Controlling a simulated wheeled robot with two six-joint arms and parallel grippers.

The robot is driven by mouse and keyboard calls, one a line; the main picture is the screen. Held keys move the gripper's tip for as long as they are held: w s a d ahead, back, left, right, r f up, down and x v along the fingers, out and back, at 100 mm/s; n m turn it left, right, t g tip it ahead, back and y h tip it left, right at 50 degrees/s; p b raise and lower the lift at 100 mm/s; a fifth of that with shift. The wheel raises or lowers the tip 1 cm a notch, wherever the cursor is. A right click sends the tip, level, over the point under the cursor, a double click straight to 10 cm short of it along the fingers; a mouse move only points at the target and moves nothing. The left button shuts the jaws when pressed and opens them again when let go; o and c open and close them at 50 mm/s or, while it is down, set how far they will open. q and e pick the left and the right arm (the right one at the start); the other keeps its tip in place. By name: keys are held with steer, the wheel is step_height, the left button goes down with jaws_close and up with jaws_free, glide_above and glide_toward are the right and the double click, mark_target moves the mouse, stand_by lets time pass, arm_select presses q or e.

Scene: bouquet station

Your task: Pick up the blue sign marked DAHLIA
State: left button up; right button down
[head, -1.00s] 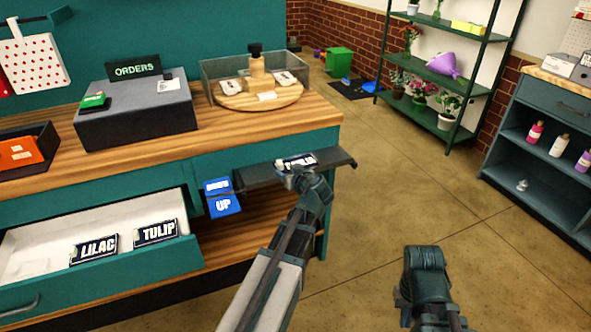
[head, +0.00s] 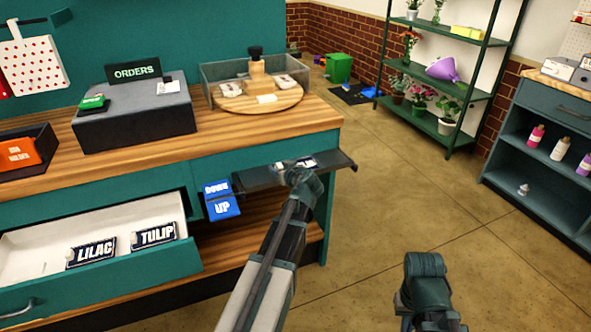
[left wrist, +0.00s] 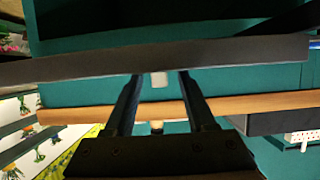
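A small dark sign with white lettering (head: 309,162) lies on the pull-out shelf (head: 337,163) at the right end of the counter. My left gripper covers most of it, so its word and colour cannot be read. My left gripper (head: 287,168) is at the shelf's front edge, by the sign.
Signs marked LILAC (head: 91,252) and TULIP (head: 153,235) lie in the open drawer (head: 35,238). A blue DOWN/UP sign (head: 222,207) hangs left of the shelf. The wooden counter (head: 190,143) is above; open floor (head: 400,190) is to the right.

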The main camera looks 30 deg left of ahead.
arm_select(q)
jaws_close()
steer(key=shift+r, duration=0.15)
stand_by(0.4)
